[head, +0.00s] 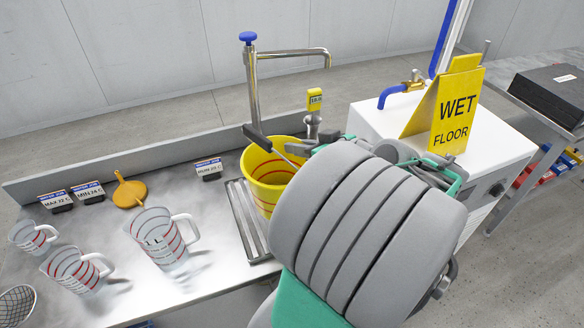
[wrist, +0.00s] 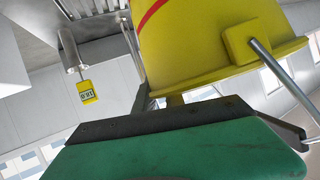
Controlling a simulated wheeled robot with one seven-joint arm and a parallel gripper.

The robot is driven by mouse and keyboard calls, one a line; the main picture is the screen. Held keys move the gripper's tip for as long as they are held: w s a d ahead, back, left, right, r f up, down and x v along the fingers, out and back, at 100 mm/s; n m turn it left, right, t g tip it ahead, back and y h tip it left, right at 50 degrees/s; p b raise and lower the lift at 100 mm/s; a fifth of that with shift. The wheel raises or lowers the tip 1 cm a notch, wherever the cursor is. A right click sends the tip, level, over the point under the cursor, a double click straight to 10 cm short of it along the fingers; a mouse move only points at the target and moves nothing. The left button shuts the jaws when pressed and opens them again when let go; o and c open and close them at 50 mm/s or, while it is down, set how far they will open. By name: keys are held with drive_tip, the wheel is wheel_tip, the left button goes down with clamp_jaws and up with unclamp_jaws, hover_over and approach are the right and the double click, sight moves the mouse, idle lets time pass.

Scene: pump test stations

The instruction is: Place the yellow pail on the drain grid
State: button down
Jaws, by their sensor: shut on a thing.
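The yellow pail (head: 262,172), with red lines inside, is upright below the tap, over the right side of the slatted metal drain grid (head: 243,226). Whether its base touches the grid cannot be told; my arm hides its lower right. In the wrist view the pail (wrist: 195,45) looms close, with its rim, a side lug and a thin metal handle showing. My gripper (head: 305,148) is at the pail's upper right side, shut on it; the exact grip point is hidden. The gripper's green and dark finger (wrist: 170,125) fills the bottom of the wrist view.
A chrome tap (head: 254,85) with a blue knob rises behind the pail. Measuring jugs (head: 165,238), an orange funnel (head: 130,192) and small label signs (head: 88,193) stand left on the steel counter. A yellow wet floor sign (head: 449,108) stands on a white cabinet (head: 385,120) at right.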

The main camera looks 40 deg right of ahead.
drive_tip(key=w+d+f, duration=0.5)
drive_tip(key=w+f, duration=0.3)
drive_tip(key=f, duration=0.3)
drive_tip(key=shift+d, duration=0.15)
drive_tip(key=shift+f, duration=0.2)
drive_tip(key=c, duration=1.4)
unclamp_jaws()
drive_tip(key=shift+s+r, duration=0.1)
